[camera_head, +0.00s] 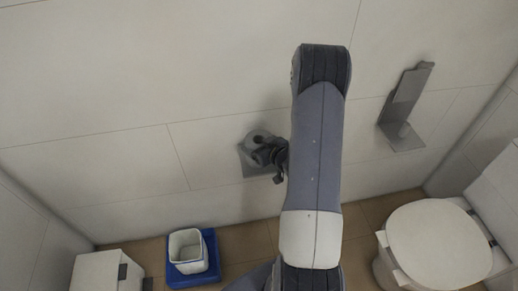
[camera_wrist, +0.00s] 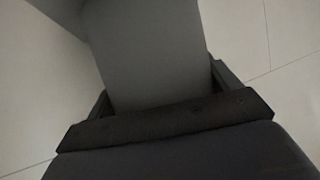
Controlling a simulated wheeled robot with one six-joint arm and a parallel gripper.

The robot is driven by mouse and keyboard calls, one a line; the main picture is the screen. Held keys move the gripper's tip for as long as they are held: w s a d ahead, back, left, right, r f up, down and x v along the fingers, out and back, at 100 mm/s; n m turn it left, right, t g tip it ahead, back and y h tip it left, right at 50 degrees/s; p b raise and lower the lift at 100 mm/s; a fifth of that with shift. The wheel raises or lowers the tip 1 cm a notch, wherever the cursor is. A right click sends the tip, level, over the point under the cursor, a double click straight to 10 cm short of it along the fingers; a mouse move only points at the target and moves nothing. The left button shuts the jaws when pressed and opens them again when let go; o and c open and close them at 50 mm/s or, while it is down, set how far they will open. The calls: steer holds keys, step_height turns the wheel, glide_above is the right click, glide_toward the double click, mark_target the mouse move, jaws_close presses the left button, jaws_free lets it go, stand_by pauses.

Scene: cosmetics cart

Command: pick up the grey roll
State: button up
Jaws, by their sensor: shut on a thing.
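The grey roll (camera_head: 257,138) is at a grey plate (camera_head: 247,165) against the tiled wall, left of my arm in the head view. My gripper (camera_head: 268,153) is at the roll's right side and is shut on it. In the wrist view the roll (camera_wrist: 152,55) is a large plain grey shape between the two dark fingers of my gripper (camera_wrist: 158,90). Part of the roll is hidden behind the gripper. I cannot tell whether the roll still touches the plate.
A grey wall holder (camera_head: 402,108) is on the right. A white toilet (camera_head: 437,243) stands lower right. A white bin (camera_head: 187,251) sits on a blue base (camera_head: 205,275) on the brown floor (camera_head: 243,242). A white box (camera_head: 95,271) is lower left. The wall above is bare.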

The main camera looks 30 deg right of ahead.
steer(key=shift+c, duration=0.8)
steer(key=shift+r, duration=0.15)
